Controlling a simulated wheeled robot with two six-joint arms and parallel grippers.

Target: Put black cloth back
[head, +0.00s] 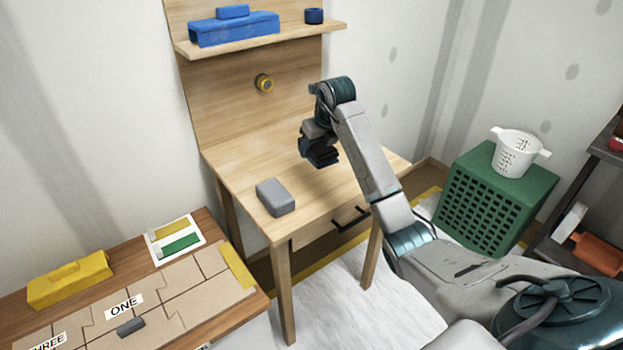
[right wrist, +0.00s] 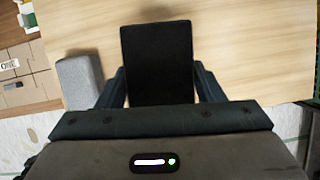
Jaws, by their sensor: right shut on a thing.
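My right gripper (head: 320,156) is over the wooden desk (head: 235,160), right of the middle of its top. In the right wrist view its two fingers stand at either side of the black cloth (right wrist: 157,62), a flat dark rectangle, and are shut on it. The cloth sticks out ahead of the fingers over the light wood. In the head view it is hard to tell apart from the dark gripper. I cannot tell whether it touches the desk top. My left gripper is not in view.
A grey block (head: 276,197) lies on the desk's front left corner. Above, a shelf (head: 300,34) holds a blue box (head: 234,28) and a blue cup (head: 314,16). The desk's back left is clear.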

